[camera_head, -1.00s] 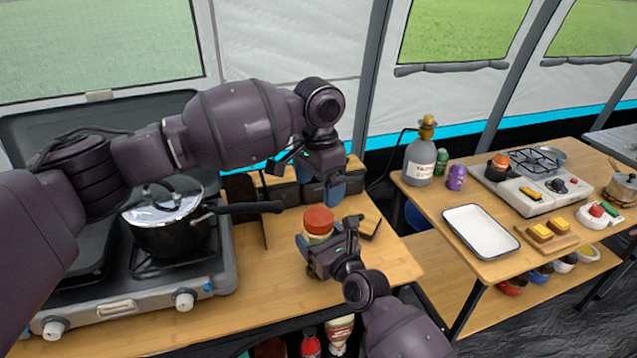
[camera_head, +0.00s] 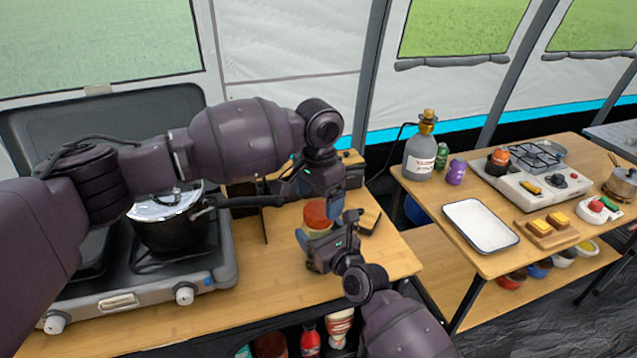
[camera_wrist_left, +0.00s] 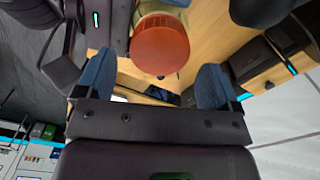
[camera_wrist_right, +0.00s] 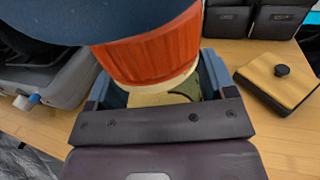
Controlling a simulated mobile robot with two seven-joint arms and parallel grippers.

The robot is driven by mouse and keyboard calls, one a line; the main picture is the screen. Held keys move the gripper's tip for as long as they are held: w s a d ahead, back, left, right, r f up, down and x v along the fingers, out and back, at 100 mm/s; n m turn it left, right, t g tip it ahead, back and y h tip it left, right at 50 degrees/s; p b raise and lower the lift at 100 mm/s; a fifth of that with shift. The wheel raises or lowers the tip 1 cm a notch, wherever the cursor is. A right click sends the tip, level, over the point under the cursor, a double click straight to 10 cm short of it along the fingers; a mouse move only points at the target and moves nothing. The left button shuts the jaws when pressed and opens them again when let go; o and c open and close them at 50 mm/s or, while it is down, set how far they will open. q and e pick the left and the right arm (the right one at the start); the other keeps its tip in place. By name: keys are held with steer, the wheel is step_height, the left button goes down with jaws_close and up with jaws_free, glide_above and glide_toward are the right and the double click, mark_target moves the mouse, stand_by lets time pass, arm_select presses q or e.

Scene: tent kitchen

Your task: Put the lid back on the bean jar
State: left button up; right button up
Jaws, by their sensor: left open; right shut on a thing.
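The bean jar (camera_head: 316,234) stands upright on the wooden counter, with the orange-red lid (camera_head: 315,213) on its top. My right gripper (camera_head: 328,238) is shut around the jar's body. In the right wrist view the lid (camera_wrist_right: 150,52) sits over a cream rim, above a pale and green jar body (camera_wrist_right: 165,98). I cannot tell whether it is fully seated. My left gripper (camera_head: 325,208) is open, just above and around the lid. In the left wrist view the lid (camera_wrist_left: 160,45) shows between and beyond the two blue fingers. One blue finger hides part of the lid in the right wrist view.
A stove (camera_head: 200,275) with a dark pot (camera_head: 170,235) stands to the left, its handle reaching toward my left gripper. A small knobbed wooden-topped box (camera_wrist_right: 280,78) lies close to the right of the jar. Black containers (camera_wrist_right: 255,18) stand behind. The front counter is clear.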

mark_target(318, 210)
arm_select(q)
steer(key=shift+f, duration=1.65)
steer(key=c, duration=0.9)
steer(key=o, duration=1.1)
steer(key=shift+c, duration=0.2)
steer(key=shift+r, duration=0.1)
step_height(318, 210, up, 12)
arm_select(e)
steer(key=o, duration=1.7)
